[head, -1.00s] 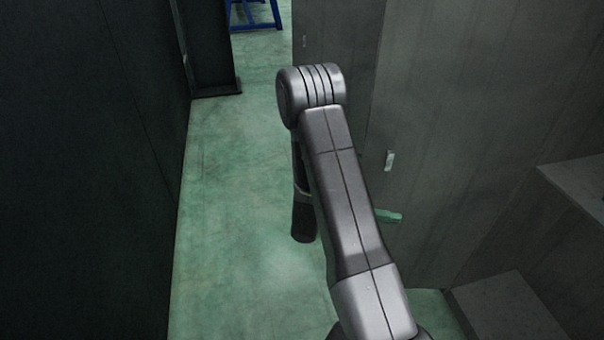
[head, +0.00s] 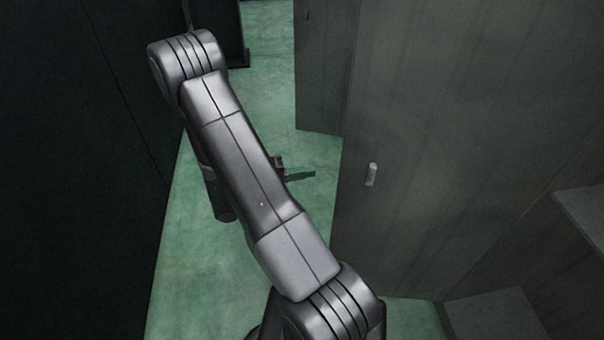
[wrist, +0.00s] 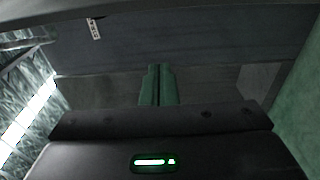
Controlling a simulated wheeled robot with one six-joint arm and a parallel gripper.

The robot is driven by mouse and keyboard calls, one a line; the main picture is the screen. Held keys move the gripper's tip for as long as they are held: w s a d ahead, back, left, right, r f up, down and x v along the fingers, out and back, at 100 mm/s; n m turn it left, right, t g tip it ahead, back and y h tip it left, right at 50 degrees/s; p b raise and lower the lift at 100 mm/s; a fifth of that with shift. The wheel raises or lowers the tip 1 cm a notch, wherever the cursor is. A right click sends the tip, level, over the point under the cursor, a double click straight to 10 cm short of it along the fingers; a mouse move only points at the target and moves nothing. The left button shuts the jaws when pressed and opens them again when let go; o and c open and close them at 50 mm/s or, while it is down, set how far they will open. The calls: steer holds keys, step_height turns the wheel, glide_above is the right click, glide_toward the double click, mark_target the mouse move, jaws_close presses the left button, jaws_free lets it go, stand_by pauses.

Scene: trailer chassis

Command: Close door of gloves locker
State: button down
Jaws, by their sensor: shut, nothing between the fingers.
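A grey locker door (head: 415,150) with a small pale handle (head: 371,174) stands at the right of the head view, open beside a locker interior with shelves. No label naming the gloves locker can be read. My gripper (head: 302,176) is low, left of the door's edge and apart from the handle in the picture. Its green fingers (wrist: 158,86) are shut together and empty in the wrist view. A grey panel (wrist: 190,45) with a small pale handle (wrist: 94,29) lies beyond them; whether it is the same door I cannot tell.
A shelf (head: 590,215) and a lower ledge (head: 492,314) are at the right. Another grey panel (head: 322,75) stands farther back. A dark wall (head: 75,160) closes off the left. Green floor (head: 200,280) is free between.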

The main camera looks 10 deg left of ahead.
steer(key=x, duration=0.7)
steer(key=shift+s+p, duration=0.3)
steer(key=shift+s, duration=1.85)
